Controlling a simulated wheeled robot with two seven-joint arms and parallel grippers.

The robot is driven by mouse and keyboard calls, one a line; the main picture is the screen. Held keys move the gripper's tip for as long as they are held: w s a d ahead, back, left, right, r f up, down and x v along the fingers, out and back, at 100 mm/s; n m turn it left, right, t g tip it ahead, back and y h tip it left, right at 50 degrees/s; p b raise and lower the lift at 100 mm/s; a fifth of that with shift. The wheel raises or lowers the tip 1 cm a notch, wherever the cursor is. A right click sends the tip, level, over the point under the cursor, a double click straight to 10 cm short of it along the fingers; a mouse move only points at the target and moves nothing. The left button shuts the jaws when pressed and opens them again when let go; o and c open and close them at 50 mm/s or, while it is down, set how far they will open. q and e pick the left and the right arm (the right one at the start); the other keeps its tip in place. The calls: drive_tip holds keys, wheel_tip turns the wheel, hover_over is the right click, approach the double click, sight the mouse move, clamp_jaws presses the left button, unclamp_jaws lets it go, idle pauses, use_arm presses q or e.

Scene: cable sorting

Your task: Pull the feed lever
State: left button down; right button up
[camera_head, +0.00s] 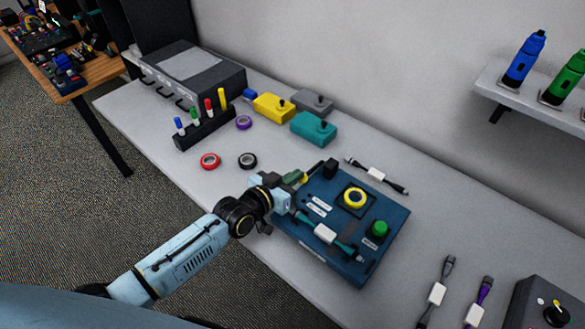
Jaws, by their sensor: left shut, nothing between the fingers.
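The blue machine box (372,268) sits on the light grey table. A yellow ring (355,198) and a green button (378,230) are on its top, and a white-and-teal cable (326,234) lies across its front. A black block-like part (331,168) stands at its far left corner; I cannot tell whether it is the feed lever. My left gripper (300,180) is shut and empty at the box's left edge, just left of the black part. Whether it touches the box or a lever is unclear, since my wrist hides part of that edge. My right gripper is out of view.
A marker rack (204,134), tape rolls in red (210,161) and black (247,161), and yellow (273,108) and teal (313,129) boxes stand behind. Cables (437,293) lie at the right near a dark dial box (545,302). A wall shelf (495,79) holds bottles.

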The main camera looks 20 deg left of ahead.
use_arm(q)
drive_tip(key=shift+s+f, duration=0.15)
drive_tip(key=shift+f, duration=0.2)
drive_tip(key=shift+r, duration=0.1)
drive_tip(key=shift+s+a+r+p, duration=0.1)
drive_tip(key=shift+a+r+p, duration=0.05)
drive_tip(key=shift+r+p, duration=0.5)
drive_tip(key=p+v, duration=0.2)
drive_tip(key=v, duration=0.9)
drive_tip(key=shift+a+f, duration=0.2)
drive_tip(key=shift+f, duration=0.1)
